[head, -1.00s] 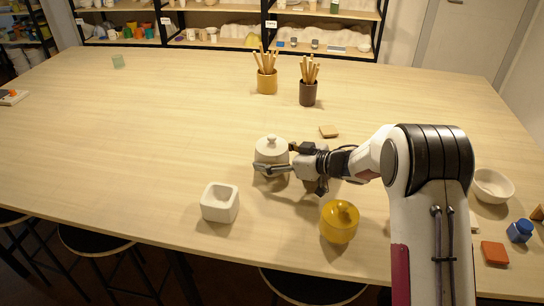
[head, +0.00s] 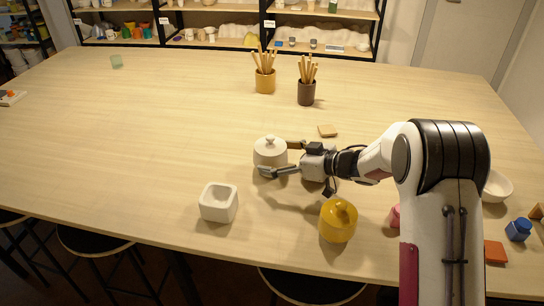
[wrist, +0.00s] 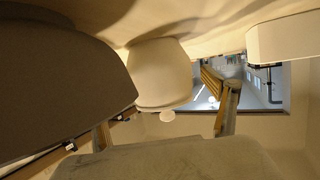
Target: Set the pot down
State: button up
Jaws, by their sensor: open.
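A cream lidded pot (head: 268,152) with a round knob stands upright on the table. In the wrist view the same pot (wrist: 160,75) appears upside down, knob lowest in the picture. My gripper (head: 276,160) is open, reaching in from the pot's right. One finger lies along the pot's near side and the other is at its far right side. In the wrist view the fingers (wrist: 165,122) are spread apart on either side of the pot. Whether a finger still touches the pot cannot be told; the pot's lower right is partly hidden.
A white square planter (head: 218,203) stands nearby at the front left, and a yellow lidded jar (head: 338,220) at the front right. Two brush holders (head: 265,82) (head: 306,93) stand behind, with a small tan block (head: 327,131). The table's left half is mostly clear.

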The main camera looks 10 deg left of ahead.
jog(key=v, duration=0.9)
jog(key=shift+s+d, duration=0.1)
jog(key=shift+d, duration=0.05)
dwell(0.5)
jog(key=w+d+r+m+t+h, duration=0.35)
jog(key=d+r+t+h, duration=0.25)
jog(key=d+r, duration=0.5)
jog(key=s+d+r+m+t+h, duration=0.1)
jog(key=s+d+r+m+h, duration=0.3)
jog(key=d+r, duration=0.2)
jog(key=s+d+m+g+h, duration=0.1)
jog(key=s+d+m+h, duration=0.1)
jog(key=s+d, duration=0.3)
jog(key=s+d+m+h, duration=0.1)
jog(key=s+d+h, duration=0.1)
jog(key=s, duration=0.5)
jog(key=s+a+f+m+g, duration=0.1)
jog(key=s+f+g, duration=0.2)
jog(key=s, duration=1)
jog(key=s+a+f+m+g+y, duration=0.1)
jog(key=s+a+f+g, duration=0.1)
jog(key=s, duration=1.1)
jog(key=shift+s+f+m+g, duration=0.3)
jog(key=shift+f+g, duration=0.2)
jog(key=shift+f, duration=0.5)
